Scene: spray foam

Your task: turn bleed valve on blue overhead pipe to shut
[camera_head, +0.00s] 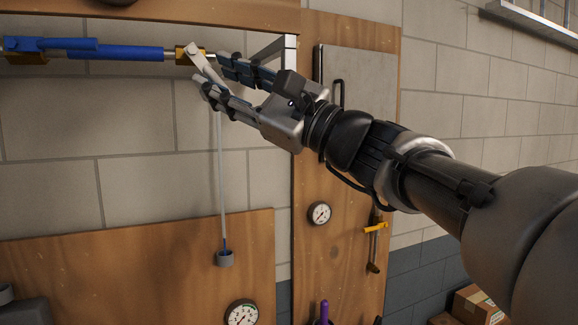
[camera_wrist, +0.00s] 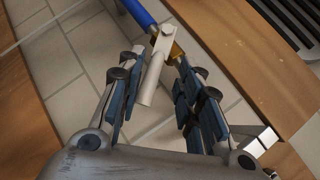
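The blue overhead pipe (camera_head: 125,53) runs level across the upper left of the head view. A brass valve body (camera_head: 181,55) sits at its right end, with a pale lever (camera_head: 205,65) slanting down to the right. My gripper (camera_head: 211,74) is at the lever, coming from the right. In the wrist view, the blue pipe (camera_wrist: 139,12), brass valve (camera_wrist: 175,48) and lever (camera_wrist: 157,66) show between the fingers of my gripper (camera_wrist: 160,60). The fingers are spread on both sides of the lever, with visible gaps. The lever's lower end is partly hidden by a finger in the head view.
A thin pale tube (camera_head: 222,180) hangs below the valve into a small grey cup (camera_head: 224,258). A wooden panel (camera_head: 345,235) stands to the right, with a gauge (camera_head: 320,213) and a yellow-handled valve (camera_head: 375,228). A metal bracket (camera_head: 290,45) is close above my gripper.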

